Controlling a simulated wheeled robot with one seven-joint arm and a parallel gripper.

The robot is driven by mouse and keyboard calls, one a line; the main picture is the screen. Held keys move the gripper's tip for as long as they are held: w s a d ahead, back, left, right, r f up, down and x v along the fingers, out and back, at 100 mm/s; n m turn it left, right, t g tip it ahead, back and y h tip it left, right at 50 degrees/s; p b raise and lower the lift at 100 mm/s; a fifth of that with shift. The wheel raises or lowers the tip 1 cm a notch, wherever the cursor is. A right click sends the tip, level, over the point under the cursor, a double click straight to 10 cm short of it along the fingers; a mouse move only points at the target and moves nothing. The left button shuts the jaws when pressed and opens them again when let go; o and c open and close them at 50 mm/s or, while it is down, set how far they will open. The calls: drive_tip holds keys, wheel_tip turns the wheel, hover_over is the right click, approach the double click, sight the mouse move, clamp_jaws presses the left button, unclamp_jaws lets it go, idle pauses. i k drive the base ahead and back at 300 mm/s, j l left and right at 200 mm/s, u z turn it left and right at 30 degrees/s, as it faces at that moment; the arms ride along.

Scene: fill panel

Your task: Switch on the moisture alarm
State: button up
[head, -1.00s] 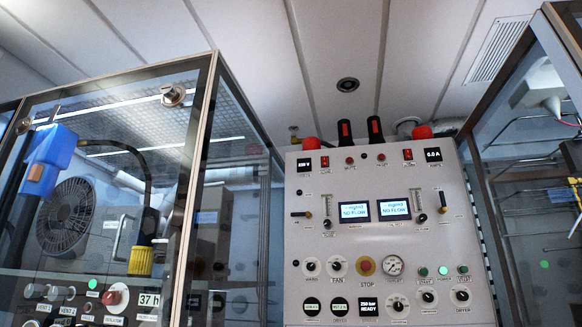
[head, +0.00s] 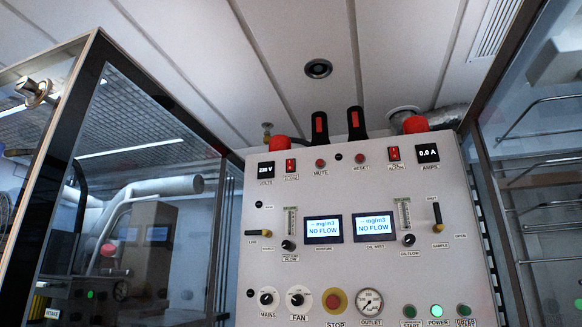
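The grey fill panel (head: 345,185) stands ahead, tilted in the picture. A red rocker switch (head: 291,166) sits at its upper left, beside the "230 V" volts display (head: 266,170); its small label is hard to read. A similar red switch (head: 394,154) sits at the upper right beside the amps display (head: 428,153), with a label that seems to end in "ALARM". I cannot tell either switch's position. The left screen (head: 323,230), labelled apparently "MOISTURE", reads "NO FLOW". My gripper is not in view.
Red mute (head: 320,164) and reset (head: 361,158) buttons lie between the switches. The oil mist screen (head: 372,227) also reads "NO FLOW". A red stop button (head: 336,301) and lit green power lamp (head: 437,311) are below. Glass-fronted cabinets flank the panel: left cabinet (head: 85,110), right cabinet (head: 535,150).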

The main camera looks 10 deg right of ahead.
sight(290, 162)
drive_tip(key=i+j, duration=0.2)
drive_tip(key=j, duration=0.15)
drive_tip(key=i+j, duration=0.2)
drive_tip(key=j, duration=0.15)
drive_tip(key=i+j+u, duration=0.1)
drive_tip(key=j, duration=0.3)
drive_tip(key=i, duration=0.35)
drive_tip(key=j+u, duration=0.05)
